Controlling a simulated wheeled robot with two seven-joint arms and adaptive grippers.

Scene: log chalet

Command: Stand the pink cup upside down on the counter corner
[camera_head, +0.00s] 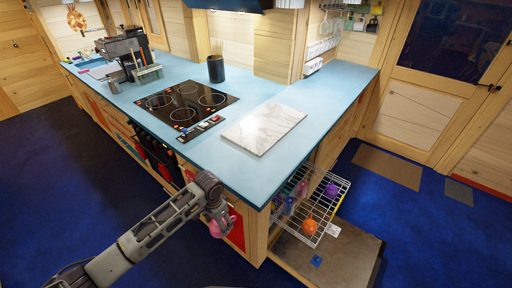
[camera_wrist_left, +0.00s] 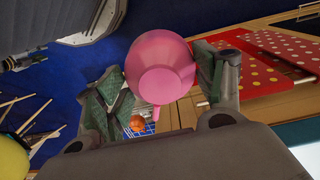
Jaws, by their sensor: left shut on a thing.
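The pink cup (camera_head: 217,230) hangs at the end of my left arm, in front of the cabinet side and to the left of the counter corner (camera_head: 258,198). My left gripper (camera_head: 212,212) is shut on it. In the left wrist view the pink cup (camera_wrist_left: 160,62) sits between the two fingers of the left gripper (camera_wrist_left: 163,88), its round, narrower end toward the camera. A small pink part, perhaps the handle, shows below it. The blue counter (camera_head: 240,175) is bare around its near corner. My right gripper is not in view.
A white marble board (camera_head: 265,128) lies on the counter behind the corner, beside a black cooktop (camera_head: 187,103). Below and right of the corner, a pulled-out wire rack (camera_head: 325,212) holds an orange cup (camera_head: 310,226), a purple cup (camera_head: 331,190) and others.

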